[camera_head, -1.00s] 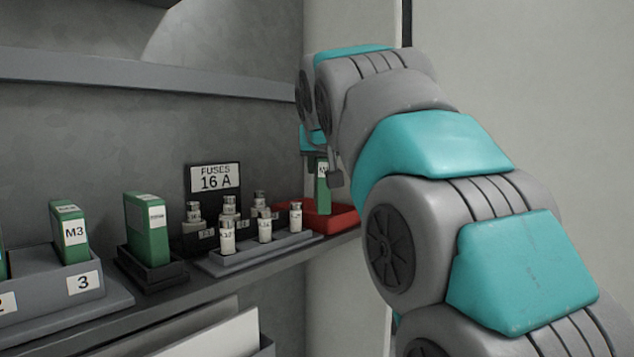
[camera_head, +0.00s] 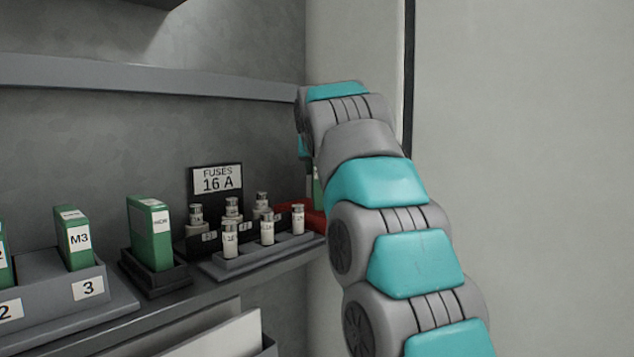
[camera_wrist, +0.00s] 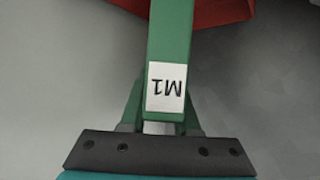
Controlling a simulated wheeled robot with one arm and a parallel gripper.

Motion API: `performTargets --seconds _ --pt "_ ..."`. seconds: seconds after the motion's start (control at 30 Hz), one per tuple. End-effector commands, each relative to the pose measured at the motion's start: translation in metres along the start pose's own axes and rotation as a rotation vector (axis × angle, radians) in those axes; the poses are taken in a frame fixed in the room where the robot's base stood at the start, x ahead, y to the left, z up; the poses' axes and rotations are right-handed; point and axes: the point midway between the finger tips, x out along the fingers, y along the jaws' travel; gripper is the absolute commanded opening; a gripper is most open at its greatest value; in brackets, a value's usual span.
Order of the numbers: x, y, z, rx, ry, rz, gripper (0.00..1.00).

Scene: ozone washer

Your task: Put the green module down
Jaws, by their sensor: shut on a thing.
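The green module (camera_wrist: 168,45), with a white label reading M1, is held in my gripper (camera_wrist: 160,115) in the wrist view. The jaws are shut on its near end. Its far end reaches toward the red tray (camera_wrist: 215,12) at the top of that view; I cannot tell whether they touch. In the head view only a thin strip of the green module (camera_head: 317,192) shows behind my arm, just above the red tray (camera_head: 314,219). My arm hides the gripper's fingers and most of the tray there.
A rack of white fuses (camera_head: 230,240) stands on the shelf left of the red tray, before a FUSES 16 A sign (camera_head: 217,180). Another green module (camera_head: 150,232) stands in a black holder. The M3 module (camera_head: 75,238) sits in a grey rack (camera_head: 60,282). An upper ledge (camera_head: 150,78) runs above.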

Motion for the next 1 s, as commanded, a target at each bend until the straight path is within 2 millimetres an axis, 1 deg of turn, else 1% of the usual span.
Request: performTargets --seconds 0.4,0.7,0.83,0.87,1.0 --pt "0.014 0.0 0.028 0.0 -0.003 0.0 0.0" --pt "0.015 0.0 0.028 0.0 0.0 -0.001 0.0" --pt "0.016 0.0 0.031 0.0 0.001 0.0 0.0" --pt "0.016 0.0 0.03 0.0 0.001 -0.001 0.33" --pt "0.016 0.0 0.03 0.0 0.001 -0.001 0.49"
